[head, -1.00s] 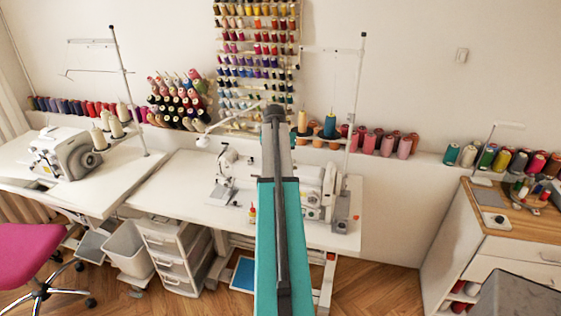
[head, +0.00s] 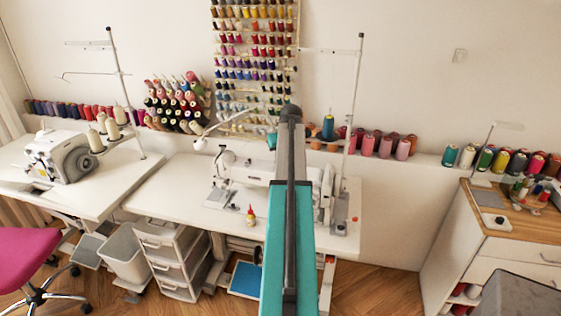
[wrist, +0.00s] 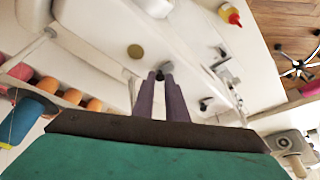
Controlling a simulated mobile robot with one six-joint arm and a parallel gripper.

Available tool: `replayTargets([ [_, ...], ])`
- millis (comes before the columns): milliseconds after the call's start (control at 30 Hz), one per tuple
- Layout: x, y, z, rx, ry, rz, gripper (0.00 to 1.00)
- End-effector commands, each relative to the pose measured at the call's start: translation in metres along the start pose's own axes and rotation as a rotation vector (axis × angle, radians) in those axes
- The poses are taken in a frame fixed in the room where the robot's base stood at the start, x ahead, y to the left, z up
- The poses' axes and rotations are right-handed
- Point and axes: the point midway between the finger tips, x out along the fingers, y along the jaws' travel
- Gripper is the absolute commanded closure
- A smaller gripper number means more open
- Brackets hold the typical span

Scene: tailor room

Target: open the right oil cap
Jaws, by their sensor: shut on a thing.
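The white sewing machine (head: 327,190) stands on the table, partly hidden behind my arm in the head view. In the wrist view its white top (wrist: 190,50) lies under my gripper (wrist: 165,72). The two dark purple fingers are close together, shut on a small grey piece (wrist: 167,67) at their tips. The fingers hide most of it, so I cannot tell whether it is the right oil cap or whether it is clear of the machine. A round olive-brass cap (wrist: 135,51) sits apart, left of the fingertips. The head view hides my fingertips.
A small yellow bottle with a red tip (head: 251,215) stands on the white table (head: 180,190); it also shows in the wrist view (wrist: 230,14). A thin thread stand (head: 356,100) rises at the right. Thread cones (head: 385,146) line the wall ledge behind.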

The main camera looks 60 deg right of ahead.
Motion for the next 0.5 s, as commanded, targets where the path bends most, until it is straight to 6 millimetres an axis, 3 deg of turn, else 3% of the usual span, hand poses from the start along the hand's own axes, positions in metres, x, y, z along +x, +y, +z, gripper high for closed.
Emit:
replayTargets([
  [433,-0.0004,0.0006,0.0002,-0.013,-0.001,-0.004,1.00],
  [467,-0.0003,0.0006,0.0002,-0.013,-0.001,-0.004,0.86],
  [500,-0.0003,0.0007,0.0002,-0.012,-0.001,-0.004,0.79],
])
